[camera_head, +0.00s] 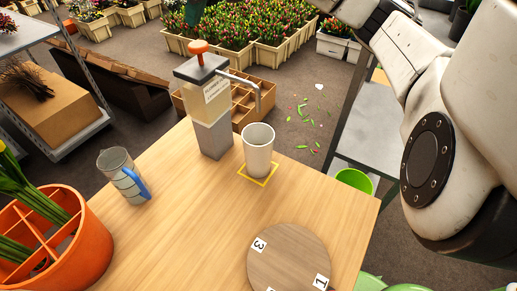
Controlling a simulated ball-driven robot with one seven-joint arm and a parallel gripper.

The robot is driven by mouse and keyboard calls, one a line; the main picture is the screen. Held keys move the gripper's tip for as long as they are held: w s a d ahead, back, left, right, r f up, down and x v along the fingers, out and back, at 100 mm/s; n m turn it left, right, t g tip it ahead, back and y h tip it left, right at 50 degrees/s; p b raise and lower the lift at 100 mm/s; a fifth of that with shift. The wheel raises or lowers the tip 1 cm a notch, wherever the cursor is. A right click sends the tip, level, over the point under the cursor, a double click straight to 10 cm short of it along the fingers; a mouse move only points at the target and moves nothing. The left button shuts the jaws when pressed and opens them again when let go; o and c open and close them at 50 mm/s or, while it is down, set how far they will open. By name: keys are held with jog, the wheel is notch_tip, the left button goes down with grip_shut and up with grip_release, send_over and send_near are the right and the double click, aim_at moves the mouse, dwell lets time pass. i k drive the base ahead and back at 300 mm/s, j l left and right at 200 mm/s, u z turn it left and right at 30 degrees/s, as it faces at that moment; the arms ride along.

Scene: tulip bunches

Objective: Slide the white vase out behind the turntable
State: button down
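The white vase (258,152) stands upright at the far side of the wooden table (190,235). Its base sits within a yellow square outline (268,181) on the table top. The round wooden turntable (288,262) lies nearer to me, at the bottom edge of the view and partly cut off. Number labels 3 and 1 show on it. Bare table lies between the vase and the turntable. My arm (465,150) fills the right side, but my gripper is out of view.
A pump dispenser (204,85) on a grey block (213,137) stands close left of the vase. An orange divided pot (60,240) holds green stems at bottom left. The table right of the vase is clear.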

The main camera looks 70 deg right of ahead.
aim_at(257, 138)
jog(key=k+j, duration=0.65)
jog(key=k, duration=0.25)
